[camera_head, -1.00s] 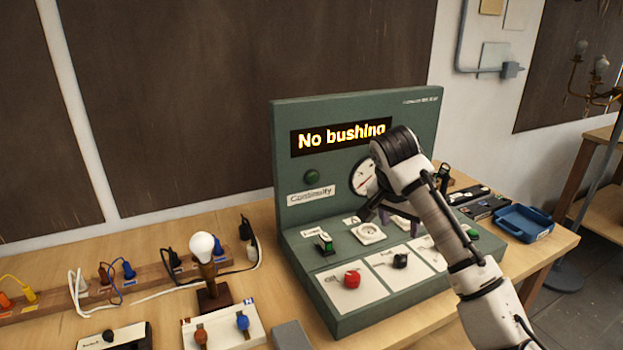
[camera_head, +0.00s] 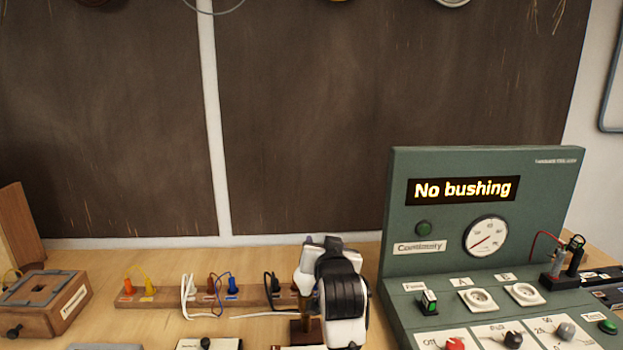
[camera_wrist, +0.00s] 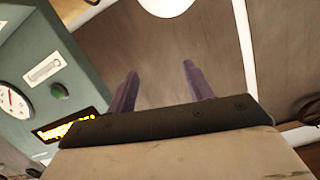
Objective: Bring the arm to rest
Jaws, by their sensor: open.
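My gripper shows in the wrist view (camera_wrist: 160,90) with its two purple-grey fingers well apart and nothing between them. In the head view my arm's end (camera_head: 338,295) is folded at the lower middle, in front of the bench, left of the green test panel. The fingers are hidden in the head view. The test panel (camera_head: 403,210) stands upright at the right, and its display (camera_head: 462,189) reads "No bushing". The panel also shows tilted at the left of the wrist view (camera_wrist: 60,60).
A wooden strip (camera_head: 260,299) with several coloured plugs lies left of my arm. A wooden box (camera_head: 50,305) stands at the far left.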

